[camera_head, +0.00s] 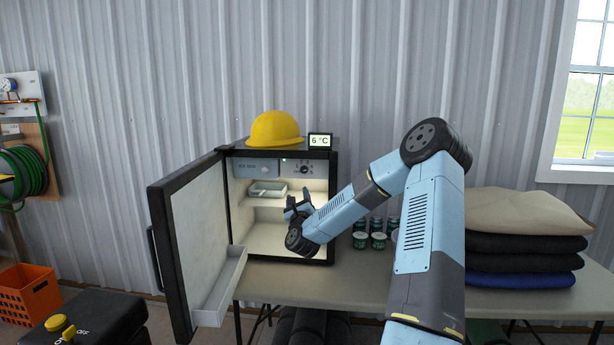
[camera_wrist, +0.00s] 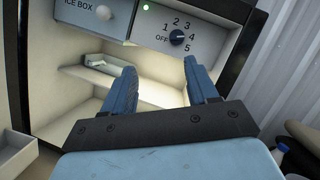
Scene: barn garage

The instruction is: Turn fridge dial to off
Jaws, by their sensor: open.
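The small fridge (camera_head: 333,200) stands on a table with its door (camera_head: 205,235) swung open to the left. The dial (camera_head: 304,170) is on the panel at the top right inside. In the wrist view the dark dial (camera_wrist: 178,37) has OFF at its left and the numbers 1 to 5 around it. Its light mark seems to point right, near 4, but is small. My gripper (camera_wrist: 165,80) is open and empty. Its two blue fingers are below the dial and apart from it. In the head view my gripper (camera_head: 298,208) is at the fridge opening.
A display (camera_head: 320,140) reading 6 °C and a yellow hard hat (camera_head: 274,128) sit on the fridge. A white tray (camera_head: 266,189) lies on the shelf. Green-labelled jars (camera_head: 378,240) and folded cloths (camera_head: 525,240) are to the right on the table.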

